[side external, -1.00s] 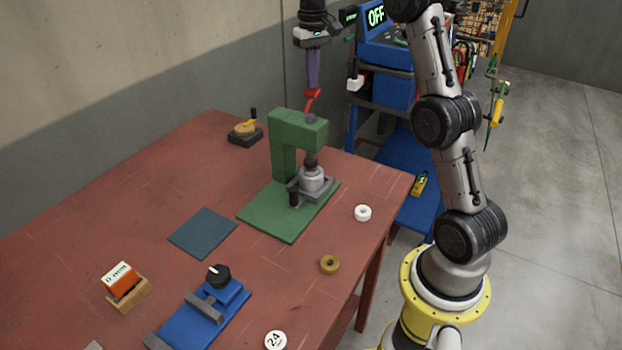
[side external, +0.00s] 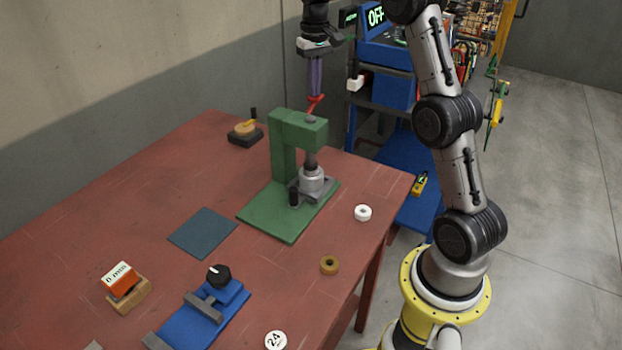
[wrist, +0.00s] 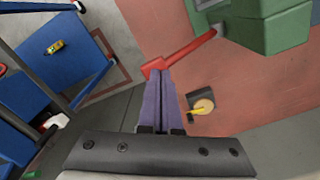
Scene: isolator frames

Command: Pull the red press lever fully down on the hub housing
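The red press lever (side external: 315,104) slants up from the top of the green press (side external: 297,128). In the wrist view the lever (wrist: 190,50) runs from the press to a wider red end at my fingertips. My gripper (side external: 316,91) points down with its purple fingertips at that end, apparently touching it. The fingers (wrist: 159,80) are together in the wrist view; I see no part of the lever clearly between them. The grey hub housing (side external: 312,181) sits under the press ram on the green base, beside a dark upright peg.
On the red table (side external: 150,190) are a blue-grey mat (side external: 202,232), a blue fixture with a black knob (side external: 218,275), a white ring (side external: 363,213) and a brass ring (side external: 329,265). A blue cart (side external: 390,90) stands behind the table's right end.

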